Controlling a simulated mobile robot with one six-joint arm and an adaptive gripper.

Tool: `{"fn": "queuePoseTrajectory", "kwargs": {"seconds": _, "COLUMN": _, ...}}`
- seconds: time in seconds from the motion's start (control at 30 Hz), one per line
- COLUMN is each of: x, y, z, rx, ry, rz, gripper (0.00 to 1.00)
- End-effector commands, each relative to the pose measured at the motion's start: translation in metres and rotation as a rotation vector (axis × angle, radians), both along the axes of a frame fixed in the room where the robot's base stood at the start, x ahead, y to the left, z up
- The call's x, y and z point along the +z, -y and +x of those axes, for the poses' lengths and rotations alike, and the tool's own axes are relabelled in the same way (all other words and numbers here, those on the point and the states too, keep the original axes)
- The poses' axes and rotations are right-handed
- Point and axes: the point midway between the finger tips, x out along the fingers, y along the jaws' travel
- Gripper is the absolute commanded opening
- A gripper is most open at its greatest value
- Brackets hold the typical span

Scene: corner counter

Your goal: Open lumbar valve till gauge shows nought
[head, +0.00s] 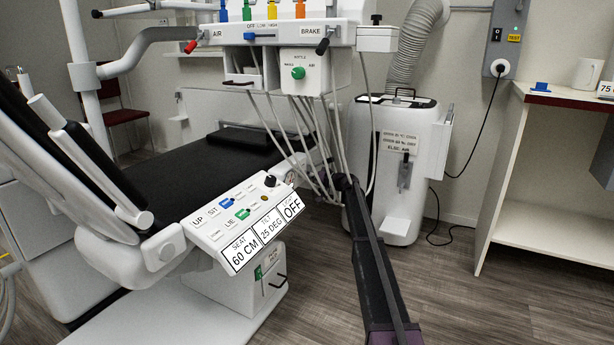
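No valve or gauge with a readable lumbar label shows. The chair's control panel (240,222) has UP, SIT and LIE labels, blue and green switches, and a black knob (270,181). Its plates read SEAT 60 CM, TILT 25 DEG and a partly unclear OFF. A low white box (262,284) beneath the panel has a green mark, small unreadable print and a black handle (279,281). My dark arm rises from the bottom edge. Its far end, seemingly my gripper (345,184), is in front of the hanging hoses, right of the panel; its fingers cannot be made out.
The delivery unit (280,34) above has AIR and BRAKE levers, a green knob (298,73) and hanging hoses. A white suction machine (394,165) stands behind my arm. A white shelf (528,165) stands right. The black chair (215,168) fills the left middle. Floor is clear at lower right.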

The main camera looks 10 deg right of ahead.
Motion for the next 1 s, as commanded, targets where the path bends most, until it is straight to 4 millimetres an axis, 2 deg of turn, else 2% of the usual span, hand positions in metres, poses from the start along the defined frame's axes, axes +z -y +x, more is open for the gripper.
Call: {"fn": "queuePoseTrajectory", "kwargs": {"seconds": 1.0, "x": -0.0001, "y": 0.0016, "z": 0.0028, "rx": -0.003, "ry": -0.758, "rz": 0.552, "gripper": 0.00}}
